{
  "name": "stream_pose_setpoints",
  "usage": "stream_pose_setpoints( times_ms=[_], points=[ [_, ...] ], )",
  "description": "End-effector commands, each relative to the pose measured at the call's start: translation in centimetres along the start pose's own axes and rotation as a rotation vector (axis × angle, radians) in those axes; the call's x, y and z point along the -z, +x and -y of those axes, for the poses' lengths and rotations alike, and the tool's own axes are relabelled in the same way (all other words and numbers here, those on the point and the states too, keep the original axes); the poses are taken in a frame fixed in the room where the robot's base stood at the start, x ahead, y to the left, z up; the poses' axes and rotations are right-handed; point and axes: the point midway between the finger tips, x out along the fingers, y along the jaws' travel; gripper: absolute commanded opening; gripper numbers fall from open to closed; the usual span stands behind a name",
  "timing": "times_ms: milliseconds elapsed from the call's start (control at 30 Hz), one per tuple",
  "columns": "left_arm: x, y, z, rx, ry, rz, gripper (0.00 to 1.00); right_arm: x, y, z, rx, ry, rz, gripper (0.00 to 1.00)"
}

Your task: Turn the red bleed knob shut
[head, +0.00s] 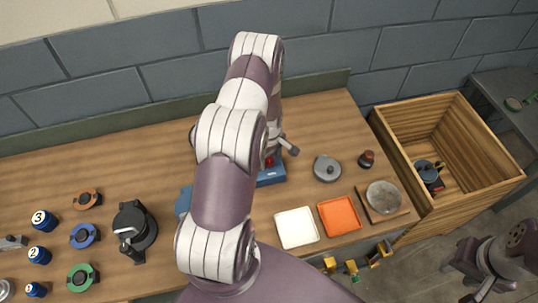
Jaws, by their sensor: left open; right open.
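A small red knob (269,162), probably the bleed knob, shows on a blue casing (272,175) on the bench. My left arm crosses the middle of the head view and hides much of the casing. My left gripper (287,146) is open, just beside and above the red knob; I cannot tell whether it touches it. Another blue part (183,202) shows at the left of my arm. My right gripper (484,293) is open and empty at the lower right, away from the bench.
A grey lidded round part (326,169), a dark red-brown knob (366,159), a grey bowl (383,197), a white tray (296,228) and an orange tray (339,216) lie right. A wooden crate (408,178) holds a dark blue item. Numbered cans and coloured rings stand left.

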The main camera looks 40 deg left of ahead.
Motion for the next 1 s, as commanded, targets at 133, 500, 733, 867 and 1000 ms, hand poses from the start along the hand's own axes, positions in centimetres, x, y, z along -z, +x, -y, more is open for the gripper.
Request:
stream_pose_setpoints(
  times_ms=[133,500,733,867,1000],
  points=[
    [0.0,0.1,0.0,-0.001,0.0,-0.001,0.61,0.0,0.0,0.0,0.0,0.0,0.0,0.43],
    [0.0,0.1,0.0,0.0,0.0,0.0,0.05,0.0,0.0,0.0,0.0,0.0,0.0,0.43],
    [0.0,0.1,0.0,0.0,0.032,0.0,0.05,0.0,0.3,0.0,0.0,0.0,0.0,0.43],
    [0.0,0.2,0.0,0.0,0.091,0.0,0.05,-0.1,0.7,0.0,0.0,0.0,0.0,0.43],
    [0.0,0.3,0.0,-0.001,0.191,0.0,0.05,-0.1,1.3,0.0,0.0,0.0,0.0,0.43]
  ],
)
